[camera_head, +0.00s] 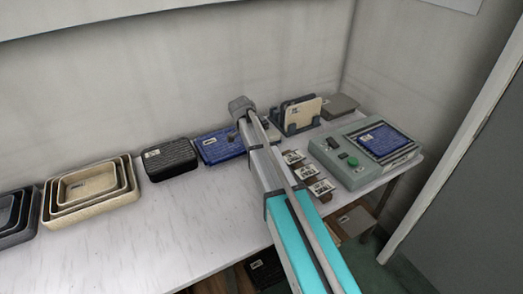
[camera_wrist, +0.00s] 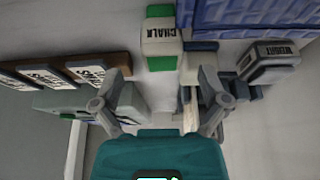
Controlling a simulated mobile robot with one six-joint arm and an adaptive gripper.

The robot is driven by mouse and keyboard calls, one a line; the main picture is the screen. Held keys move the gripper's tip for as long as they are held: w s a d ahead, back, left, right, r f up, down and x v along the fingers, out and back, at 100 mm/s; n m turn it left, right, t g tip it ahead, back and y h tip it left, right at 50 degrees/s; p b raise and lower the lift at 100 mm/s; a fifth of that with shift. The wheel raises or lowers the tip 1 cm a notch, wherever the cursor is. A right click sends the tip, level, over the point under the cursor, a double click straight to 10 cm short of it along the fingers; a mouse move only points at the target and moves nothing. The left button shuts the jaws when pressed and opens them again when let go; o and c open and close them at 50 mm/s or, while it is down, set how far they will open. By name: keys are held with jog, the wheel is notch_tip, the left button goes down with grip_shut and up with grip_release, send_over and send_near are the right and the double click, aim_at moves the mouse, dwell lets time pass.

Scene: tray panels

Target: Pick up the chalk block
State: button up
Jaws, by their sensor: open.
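The chalk block (camera_wrist: 161,45) shows in the wrist view at the top centre. It is whitish with green ends and carries a label reading CHALK. My gripper (camera_wrist: 163,88) is open, its two grey fingers spread to either side below the block in the picture. Nothing is seen between the fingertips, and the block appears beyond them, apart from both. In the head view I cannot make out the block or the gripper's fingers; my arm covers that part of the table.
A grey labelled weight (camera_wrist: 270,62) is right of the block, near a blue tray (camera_head: 220,146). Label cards (camera_head: 306,172) and a green console (camera_head: 365,165) stand right of my arm. A panel rack (camera_head: 292,118) is behind. A black box (camera_head: 170,158) and nested trays (camera_head: 92,188) stand left.

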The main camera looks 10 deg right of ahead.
jog(key=shift+b+x, duration=2.4)
jog(key=shift+x, duration=0.25)
jog(key=shift+w+a, duration=0.1)
jog(key=c, duration=1.2)
jog(key=shift+c, duration=0.2)
jog(key=shift+r, duration=0.15)
